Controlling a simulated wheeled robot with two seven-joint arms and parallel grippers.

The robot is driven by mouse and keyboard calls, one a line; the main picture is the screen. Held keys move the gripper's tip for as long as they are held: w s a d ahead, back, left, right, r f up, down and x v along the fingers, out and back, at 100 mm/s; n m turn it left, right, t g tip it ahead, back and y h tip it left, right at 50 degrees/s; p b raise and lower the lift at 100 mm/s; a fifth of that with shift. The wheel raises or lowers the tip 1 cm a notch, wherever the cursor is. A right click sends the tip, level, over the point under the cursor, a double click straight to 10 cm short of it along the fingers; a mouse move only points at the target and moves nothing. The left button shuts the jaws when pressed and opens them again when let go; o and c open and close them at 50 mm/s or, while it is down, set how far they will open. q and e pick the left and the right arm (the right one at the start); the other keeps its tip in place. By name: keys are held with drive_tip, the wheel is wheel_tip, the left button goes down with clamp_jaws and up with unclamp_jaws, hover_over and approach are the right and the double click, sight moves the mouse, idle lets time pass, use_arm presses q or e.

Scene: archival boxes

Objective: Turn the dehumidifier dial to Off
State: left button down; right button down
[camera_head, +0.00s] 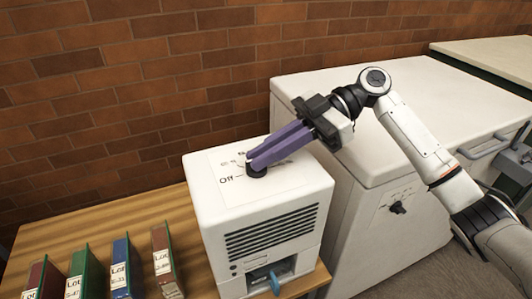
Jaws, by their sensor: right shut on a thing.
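The white dehumidifier (217,200) stands on a wooden table, with a dark grille and a blue tank part low on its front. Its dial (257,173) is a small black knob on the top face, mostly hidden by my fingers. "Off" is printed on the top left of the knob; other marks behind it are partly covered. My right gripper (257,164) reaches in from the right, its purple fingers shut on the dial. I cannot tell which mark the dial points at. My left gripper is not in view.
Several coloured binders labelled "Lot" (121,272) stand on the wooden table (150,215) at left. A large white chest (350,140) with its own black knob (398,208) stands close at right. A brick wall (130,90) is behind.

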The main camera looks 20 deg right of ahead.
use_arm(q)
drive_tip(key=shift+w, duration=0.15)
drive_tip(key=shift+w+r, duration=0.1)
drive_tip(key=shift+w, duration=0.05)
use_arm(e)
drive_tip(key=c, duration=1.8)
unclamp_jaws()
drive_tip(key=shift+c, duration=0.2)
drive_tip(key=v, duration=0.9)
drive_tip(key=shift+d+r, duration=0.1)
drive_tip(key=shift+d, duration=0.05)
drive_tip(key=shift+d+r, duration=0.2)
drive_tip(key=shift+d, duration=0.25)
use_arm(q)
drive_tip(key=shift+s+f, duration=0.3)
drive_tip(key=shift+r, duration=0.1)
use_arm(e)
drive_tip(key=shift+s+f, duration=0.1)
